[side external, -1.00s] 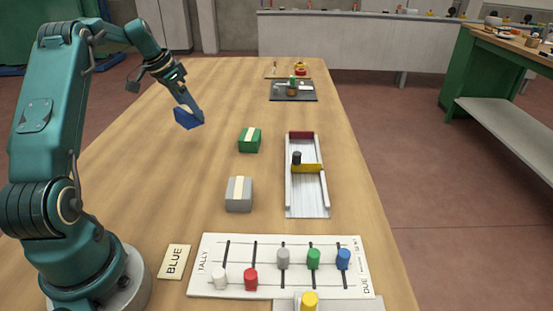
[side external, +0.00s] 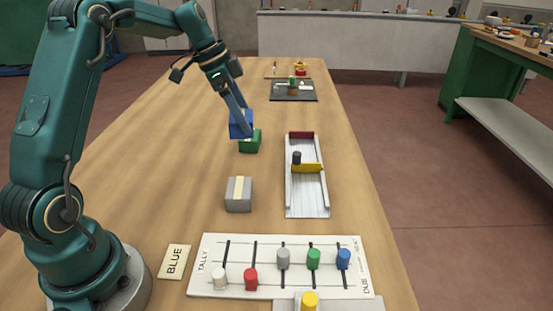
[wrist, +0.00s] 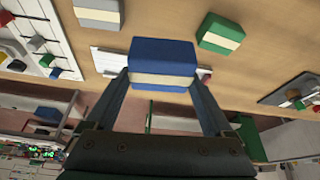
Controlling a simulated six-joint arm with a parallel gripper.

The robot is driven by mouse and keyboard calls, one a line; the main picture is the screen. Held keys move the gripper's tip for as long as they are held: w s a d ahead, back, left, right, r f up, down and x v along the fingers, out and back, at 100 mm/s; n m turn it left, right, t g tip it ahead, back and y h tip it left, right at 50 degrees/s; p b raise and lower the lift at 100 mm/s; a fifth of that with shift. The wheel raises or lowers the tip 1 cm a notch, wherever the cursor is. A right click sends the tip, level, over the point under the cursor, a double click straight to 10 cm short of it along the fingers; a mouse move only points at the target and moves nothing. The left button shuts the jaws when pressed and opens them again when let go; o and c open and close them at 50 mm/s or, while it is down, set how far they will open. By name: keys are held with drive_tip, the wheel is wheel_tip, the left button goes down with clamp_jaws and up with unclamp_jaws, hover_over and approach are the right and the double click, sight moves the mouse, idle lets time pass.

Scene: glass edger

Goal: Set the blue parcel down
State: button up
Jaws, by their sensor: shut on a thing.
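The blue parcel (side external: 240,124) with a pale band is held in my gripper (side external: 240,118) above the table. In the wrist view the blue parcel (wrist: 162,52) sits between the two fingers of my gripper (wrist: 162,78), which are shut on it. In the side view it overlaps the green parcel (side external: 250,144) and hides part of it; the height between them is hard to tell. The wrist view shows the green parcel (wrist: 221,34) apart, to the right of the blue one. A card reading BLUE (side external: 174,262) lies near my base.
A grey parcel (side external: 239,195) lies nearer. A metal channel (side external: 308,205) with a yellow bar (side external: 307,168) stands to the right. A white tally board (side external: 213,283) with coloured pegs is in front. A dark tray (side external: 293,97) lies farther back. The table's left side is clear.

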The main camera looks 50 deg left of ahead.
drive_tip(key=d+m, duration=0.1)
drive_tip(key=d, duration=0.4)
hover_over(316, 189)
drive_tip(key=s+a, duration=0.1)
drive_tip(key=f, duration=0.6)
drive_tip(key=shift+s+a+f, duration=0.15)
drive_tip(key=shift+s+f, duration=0.05)
drive_tip(key=shift+f, duration=2.1)
drive_tip(key=shift+f, duration=0.15)
drive_tip(key=o, duration=1.4)
